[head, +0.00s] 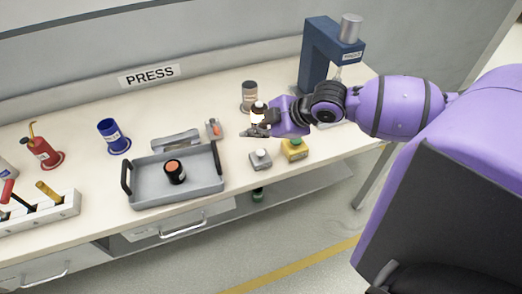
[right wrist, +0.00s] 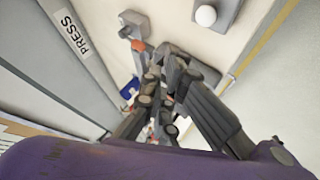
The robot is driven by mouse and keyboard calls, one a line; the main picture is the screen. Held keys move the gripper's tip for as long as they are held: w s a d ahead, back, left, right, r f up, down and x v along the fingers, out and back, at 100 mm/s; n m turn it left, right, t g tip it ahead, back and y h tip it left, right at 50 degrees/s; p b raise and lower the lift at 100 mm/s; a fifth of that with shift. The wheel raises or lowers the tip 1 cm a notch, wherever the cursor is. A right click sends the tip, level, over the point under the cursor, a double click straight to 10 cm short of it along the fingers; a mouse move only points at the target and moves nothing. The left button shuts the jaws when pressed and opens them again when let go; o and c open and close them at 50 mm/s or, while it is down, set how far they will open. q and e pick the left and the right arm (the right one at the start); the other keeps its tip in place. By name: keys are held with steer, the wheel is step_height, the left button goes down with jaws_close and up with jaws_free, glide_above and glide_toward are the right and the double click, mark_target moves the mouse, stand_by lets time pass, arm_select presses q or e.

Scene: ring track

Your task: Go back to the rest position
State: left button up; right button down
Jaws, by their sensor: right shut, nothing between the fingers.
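My right gripper (head: 256,131) reaches in from the right over the workbench (head: 100,115), on the right part of its top. Its fingers are shut with nothing between them. They also show closed in the right wrist view (right wrist: 163,85). My left gripper is not in view.
A blue press (head: 318,55) stands behind my right forearm. A grey button box (head: 260,158) and a yellow one (head: 295,149) sit at the front edge. A grey tray (head: 205,184) holds a black, orange-topped piece (head: 174,171).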

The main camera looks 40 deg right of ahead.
stand_by(0.6)
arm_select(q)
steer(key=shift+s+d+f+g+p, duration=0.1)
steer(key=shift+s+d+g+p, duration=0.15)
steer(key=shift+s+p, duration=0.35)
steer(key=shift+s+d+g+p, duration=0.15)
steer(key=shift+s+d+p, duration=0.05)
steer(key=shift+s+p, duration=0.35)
arm_select(e)
steer(key=s+a+f+m+h, duration=0.1)
steer(key=s+a+f+m, duration=0.2)
steer(key=s+f, duration=0.5)
steer(key=s+a+f+m+h, duration=0.1)
steer(key=s+a+f+m, duration=0.2)
steer(key=s+f+m, duration=0.3)
steer(key=s+a+f+m+h, duration=0.2)
steer(key=s+a+f+m, duration=0.2)
steer(key=s+f, duration=0.7)
steer(key=s+m, duration=0.1)
steer(key=s, duration=0.2)
steer(key=shift+s+f, duration=0.15)
